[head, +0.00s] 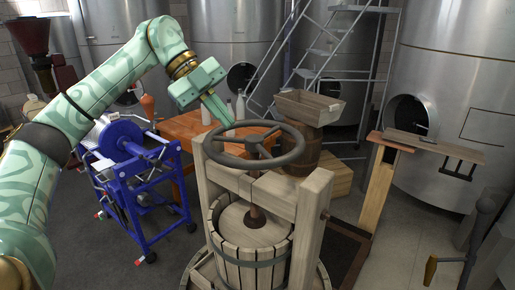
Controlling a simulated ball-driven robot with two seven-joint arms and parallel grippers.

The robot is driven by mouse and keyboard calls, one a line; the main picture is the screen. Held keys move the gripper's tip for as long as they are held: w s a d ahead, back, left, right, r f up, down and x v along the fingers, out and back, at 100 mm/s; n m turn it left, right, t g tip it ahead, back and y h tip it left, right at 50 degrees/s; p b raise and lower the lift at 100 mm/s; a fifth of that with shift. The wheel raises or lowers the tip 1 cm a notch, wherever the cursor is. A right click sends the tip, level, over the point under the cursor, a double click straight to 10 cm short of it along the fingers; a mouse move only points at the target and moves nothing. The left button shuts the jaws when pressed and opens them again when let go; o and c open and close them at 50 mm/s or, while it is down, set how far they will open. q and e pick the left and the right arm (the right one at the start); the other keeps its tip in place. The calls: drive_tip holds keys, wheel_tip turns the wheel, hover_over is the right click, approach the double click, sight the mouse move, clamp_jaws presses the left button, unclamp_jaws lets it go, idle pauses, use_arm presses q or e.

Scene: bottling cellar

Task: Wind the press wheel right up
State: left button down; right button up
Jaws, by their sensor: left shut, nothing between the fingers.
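The press wheel (290,155) is a dark grey spoked ring lying level on top of the wooden press frame (310,215). A dark screw (255,216) runs down from it to the round wooden lid in the slatted press basket (240,262). My left gripper (226,122) reaches in from the upper left. Its green fingers are shut with nothing between them, and their tips appear close to the far left part of the wheel rim. I cannot tell whether they touch it. My right gripper is not in view.
A blue wheeled machine (125,165) stands left of the press. An orange-brown table (185,127) with bottles (240,104) is behind it. A barrel (308,150) carries a wooden crate (310,106). A narrow wooden shelf (440,146) stands to the right, before steel tanks (455,90).

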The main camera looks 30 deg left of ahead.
use_arm(q)
drive_tip(key=x, duration=0.9)
drive_tip(key=shift+f, duration=0.3)
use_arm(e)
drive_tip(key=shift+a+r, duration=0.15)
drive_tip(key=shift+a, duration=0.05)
use_arm(q)
drive_tip(key=shift+w+d, duration=0.1)
drive_tip(key=shift+d, duration=0.1)
